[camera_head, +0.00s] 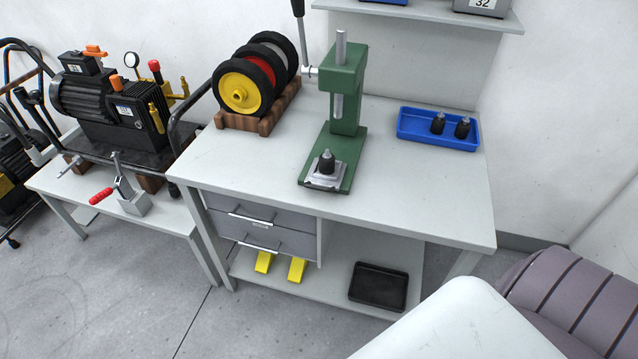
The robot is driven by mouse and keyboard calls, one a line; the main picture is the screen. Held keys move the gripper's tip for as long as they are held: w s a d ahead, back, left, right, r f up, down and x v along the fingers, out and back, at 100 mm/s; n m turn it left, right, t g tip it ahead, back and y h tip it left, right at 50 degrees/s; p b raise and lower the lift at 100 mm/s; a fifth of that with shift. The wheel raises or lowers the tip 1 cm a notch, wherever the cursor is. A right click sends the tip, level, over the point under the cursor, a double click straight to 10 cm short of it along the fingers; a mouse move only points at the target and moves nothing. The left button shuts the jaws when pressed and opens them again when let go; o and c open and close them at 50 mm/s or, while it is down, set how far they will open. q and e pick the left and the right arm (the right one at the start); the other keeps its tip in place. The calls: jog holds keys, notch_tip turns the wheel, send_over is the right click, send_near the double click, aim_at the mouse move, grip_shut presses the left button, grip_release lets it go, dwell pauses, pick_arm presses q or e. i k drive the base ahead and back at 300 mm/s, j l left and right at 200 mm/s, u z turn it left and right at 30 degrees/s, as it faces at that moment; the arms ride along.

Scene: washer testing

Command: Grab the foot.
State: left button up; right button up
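Black feet, each with a small metal stud on top, show in the head view. One foot (326,162) stands upright on the square metal plate at the base of the green arbor press (348,100), below its ram and apart from it. Two more feet (438,123) (462,128) stand side by side in the blue tray (412,134) at the back right of the workbench. Neither of my grippers is in view.
The grey workbench top (420,200) is clear at the front right. Wheels (241,88) stand in a wooden rack left of the press. The press lever (302,35) rises beside them. A lower table (70,190) at left holds a red-handled clamp (128,195). A black tray (378,286) lies on the lower shelf.

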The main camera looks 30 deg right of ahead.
aim_at(326, 166)
jog(key=i+l+z, duration=0.15)
jog(key=z, duration=0.2)
jog(key=i+l+z, duration=0.1)
jog(key=z, duration=0.25)
jog(key=i+z, duration=0.2)
jog(key=z, duration=0.15)
